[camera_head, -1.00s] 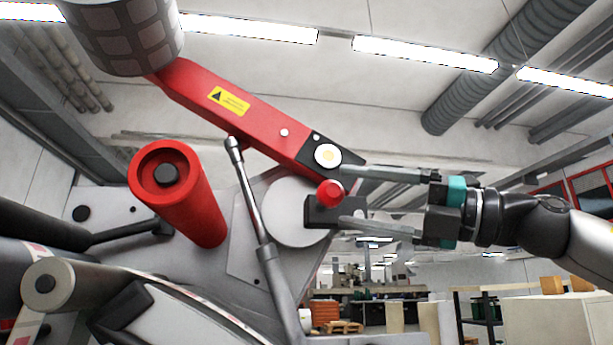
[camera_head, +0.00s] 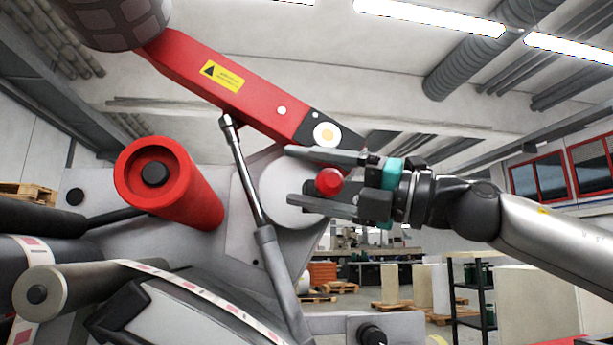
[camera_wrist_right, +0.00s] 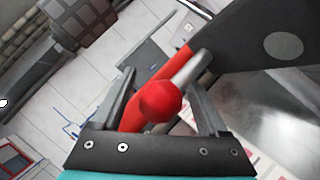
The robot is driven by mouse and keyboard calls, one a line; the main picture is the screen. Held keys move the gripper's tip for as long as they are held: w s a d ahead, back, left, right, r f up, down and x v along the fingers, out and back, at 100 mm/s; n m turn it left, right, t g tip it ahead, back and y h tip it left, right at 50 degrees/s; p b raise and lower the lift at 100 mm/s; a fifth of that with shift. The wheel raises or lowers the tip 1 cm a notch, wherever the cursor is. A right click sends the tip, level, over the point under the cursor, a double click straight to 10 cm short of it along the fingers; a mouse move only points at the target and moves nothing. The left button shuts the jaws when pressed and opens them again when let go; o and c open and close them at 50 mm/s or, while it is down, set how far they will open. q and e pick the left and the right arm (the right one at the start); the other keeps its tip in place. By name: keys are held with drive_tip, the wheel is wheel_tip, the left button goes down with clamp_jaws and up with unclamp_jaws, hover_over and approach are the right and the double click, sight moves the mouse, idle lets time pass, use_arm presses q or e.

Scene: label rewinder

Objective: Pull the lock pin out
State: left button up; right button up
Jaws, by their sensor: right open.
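The lock pin has a round red knob (camera_head: 329,181), which shows between the fingers of my right gripper (camera_head: 292,175) in the head view. In the right wrist view the knob (camera_wrist_right: 160,102) sits between my two open fingers (camera_wrist_right: 160,75), with gaps on both sides. The pin's silver shaft (camera_wrist_right: 192,66) runs from the knob toward the dark end plate of the red arm (camera_head: 245,92). In the head view my fingers reach past the knob, one above and one below it. The left gripper is not in view.
A red roller (camera_head: 170,180) stands out at the left. A silver gas strut (camera_head: 244,170) rises toward the red arm, close to my fingertips. A large patterned roller (camera_head: 115,20) is at the upper left. The space right of the machine is open around my right arm.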

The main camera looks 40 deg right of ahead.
clamp_jaws()
idle(0.4)
idle(0.9)
